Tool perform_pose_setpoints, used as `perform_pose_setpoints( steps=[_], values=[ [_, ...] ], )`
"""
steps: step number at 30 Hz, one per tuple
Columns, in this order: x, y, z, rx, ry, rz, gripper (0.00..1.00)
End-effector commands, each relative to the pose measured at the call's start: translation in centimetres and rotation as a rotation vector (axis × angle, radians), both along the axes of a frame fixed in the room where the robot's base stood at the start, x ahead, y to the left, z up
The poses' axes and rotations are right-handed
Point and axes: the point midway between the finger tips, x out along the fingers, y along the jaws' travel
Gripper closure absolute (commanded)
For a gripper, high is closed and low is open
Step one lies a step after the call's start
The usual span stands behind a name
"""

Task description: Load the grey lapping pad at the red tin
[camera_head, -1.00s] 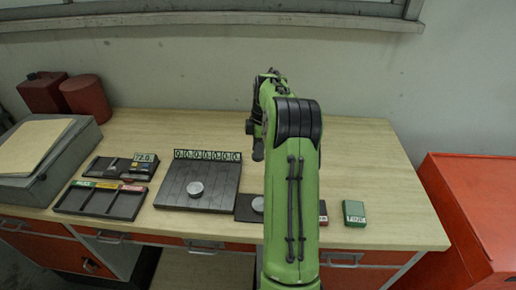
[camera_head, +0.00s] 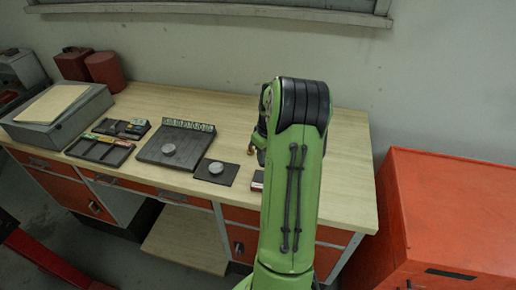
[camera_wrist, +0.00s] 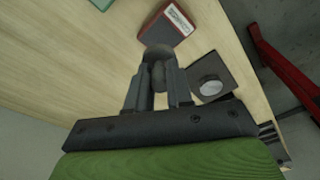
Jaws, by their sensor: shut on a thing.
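The red tin (camera_head: 257,182) lies near the front edge of the bench, just left of my arm in the head view and partly hidden by it. In the wrist view the red tin (camera_wrist: 168,22), with a white label, lies just beyond my fingertips. My gripper (camera_wrist: 158,78) is shut on a grey rounded piece (camera_wrist: 158,52), which looks like the lapping pad. The piece shows close to the tin's near end; I cannot tell whether they touch. In the head view my arm hides the gripper and the pad.
A dark plate (camera_head: 216,172) with a round metal disc (camera_head: 216,167) lies left of the red tin. A larger dark board (camera_head: 177,146) and a sectioned tray (camera_head: 100,149) are further left. A green tin (camera_wrist: 102,3) shows at the wrist view's top. A red cabinet (camera_head: 450,205) stands right.

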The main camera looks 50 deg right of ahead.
Motion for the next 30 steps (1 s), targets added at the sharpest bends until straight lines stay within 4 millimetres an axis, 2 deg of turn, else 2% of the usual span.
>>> perform_pose_setpoints(
  steps=[5,18,30],
  values=[
    [0.0,0.1,-0.8,0.001,-0.001,-0.016,1.00],
    [0.0,0.1,-6.1,0.002,0.000,-0.014,1.00],
    [0.1,0.0,-6.1,0.001,-0.001,-0.013,1.00]
  ],
)
